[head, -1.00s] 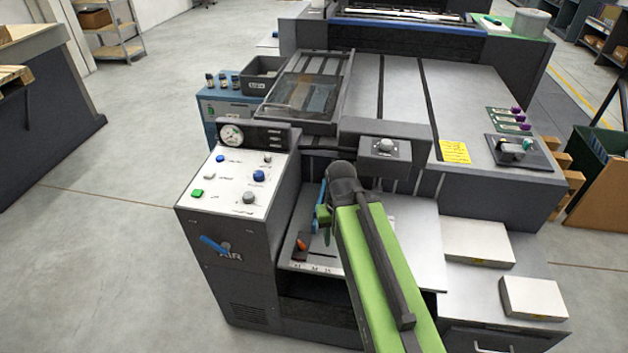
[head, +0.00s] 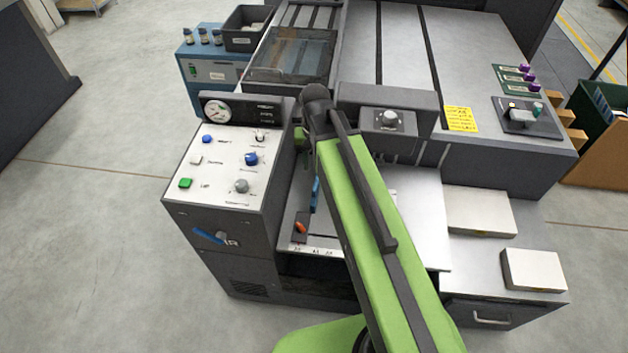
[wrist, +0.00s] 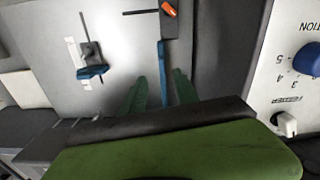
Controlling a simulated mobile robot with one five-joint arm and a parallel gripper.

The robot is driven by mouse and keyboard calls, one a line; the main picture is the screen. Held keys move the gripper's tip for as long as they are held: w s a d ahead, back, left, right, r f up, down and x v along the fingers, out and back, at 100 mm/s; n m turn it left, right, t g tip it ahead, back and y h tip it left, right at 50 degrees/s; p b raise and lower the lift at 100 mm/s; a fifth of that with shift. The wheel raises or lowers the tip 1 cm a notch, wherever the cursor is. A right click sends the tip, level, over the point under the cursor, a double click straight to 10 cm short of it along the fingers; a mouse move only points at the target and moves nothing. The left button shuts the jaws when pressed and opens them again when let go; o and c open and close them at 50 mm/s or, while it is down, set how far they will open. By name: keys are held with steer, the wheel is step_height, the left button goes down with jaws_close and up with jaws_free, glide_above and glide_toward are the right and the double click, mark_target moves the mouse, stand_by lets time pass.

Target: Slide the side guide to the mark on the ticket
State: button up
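The side guide (wrist: 163,72) is a thin upright blue plate. It runs back from a dark block with an orange lever (wrist: 169,9). In the head view the guide (head: 315,194) stands on the feed table's left part. My gripper (wrist: 158,78) is open, its two green fingers on either side of the blue plate in the wrist view. No contact shows, and I cannot tell their height above the table. The ticket (head: 460,119) is a yellow note on the machine top; its writing is too small to read. Size marks (head: 313,251) run along the table's front edge.
A second small blue-tipped slider (wrist: 91,72) sits left in the wrist view. The control panel (head: 222,165) with knobs rises left of the table. Paper stacks (head: 480,212) lie right. A grey box with a knob (head: 388,120) overhangs the table's back.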

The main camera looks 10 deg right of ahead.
mark_target(314, 186)
steer(key=shift+m, duration=0.9)
steer(key=f+b, duration=0.5)
steer(key=w+f+b, duration=0.1)
steer(key=f+b, duration=0.4)
steer(key=b, duration=0.1)
steer(key=w+f+b, duration=0.1)
steer(key=f+b, duration=0.4)
steer(key=b, duration=0.1)
steer(key=shift+w+d+f, duration=0.25)
steer(key=shift+f, duration=0.15)
steer(key=shift+r, duration=0.1)
jaws_close()
